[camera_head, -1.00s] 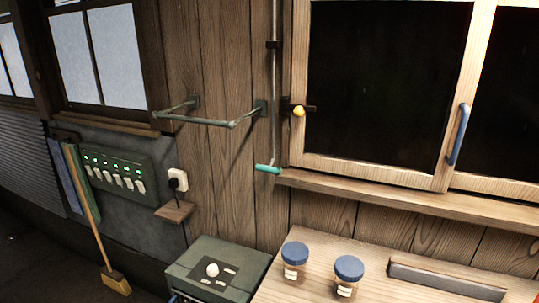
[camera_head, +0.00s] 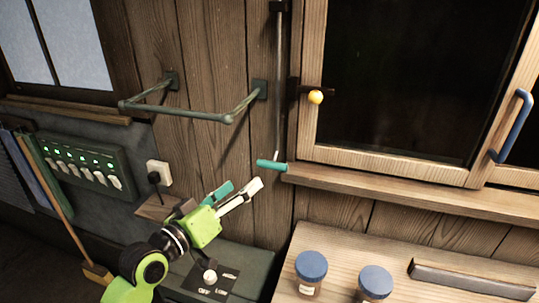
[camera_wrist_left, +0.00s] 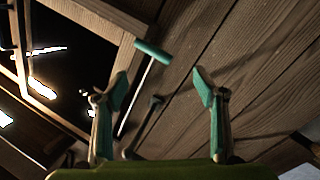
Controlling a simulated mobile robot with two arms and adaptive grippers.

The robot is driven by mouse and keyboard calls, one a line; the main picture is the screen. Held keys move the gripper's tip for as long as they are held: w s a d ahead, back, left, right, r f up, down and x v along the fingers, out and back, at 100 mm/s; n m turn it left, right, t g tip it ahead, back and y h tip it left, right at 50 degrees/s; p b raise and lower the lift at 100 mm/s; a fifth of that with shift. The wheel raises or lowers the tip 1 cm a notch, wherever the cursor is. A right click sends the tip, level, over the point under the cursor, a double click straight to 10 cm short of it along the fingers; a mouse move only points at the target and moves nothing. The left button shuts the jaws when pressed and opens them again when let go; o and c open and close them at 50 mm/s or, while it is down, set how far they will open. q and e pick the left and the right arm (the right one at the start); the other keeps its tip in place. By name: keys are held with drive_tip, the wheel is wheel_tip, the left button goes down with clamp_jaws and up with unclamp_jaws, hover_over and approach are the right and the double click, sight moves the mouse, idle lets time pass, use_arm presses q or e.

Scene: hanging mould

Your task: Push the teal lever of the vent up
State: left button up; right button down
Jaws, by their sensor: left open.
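The teal lever (camera_head: 272,166) is a short bar at the lower end of a thin vertical rod (camera_head: 278,90) on the wood wall, just left of the window frame. My left gripper (camera_head: 240,190) is open and empty, below and slightly left of the lever, with a gap between them. In the left wrist view the lever (camera_wrist_left: 152,52) shows ahead, beyond and between the two spread fingertips (camera_wrist_left: 162,90). The vent itself is not in view. My right gripper is not in view.
A green wall rail (camera_head: 178,112) juts out above my left arm. The window ledge (camera_head: 400,188) lies right of the lever. Two blue-lidded jars (camera_head: 310,268) stand on the wooden table (camera_head: 345,245). A dial box (camera_head: 245,260) sits below my gripper.

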sight(265, 167)
use_arm(q)
drive_tip(key=p+x, duration=0.3)
drive_tip(key=x, duration=1)
drive_tip(key=shift+w+d, duration=0.15)
drive_tip(key=shift+d, duration=0.05)
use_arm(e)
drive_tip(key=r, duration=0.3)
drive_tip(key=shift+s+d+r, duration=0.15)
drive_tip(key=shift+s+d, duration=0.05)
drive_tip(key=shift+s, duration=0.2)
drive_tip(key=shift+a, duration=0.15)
use_arm(q)
drive_tip(key=c, duration=1.6)
drive_tip(key=shift+w+a+f, duration=0.1)
drive_tip(key=shift+f, duration=0.05)
drive_tip(key=shift+c, duration=0.6)
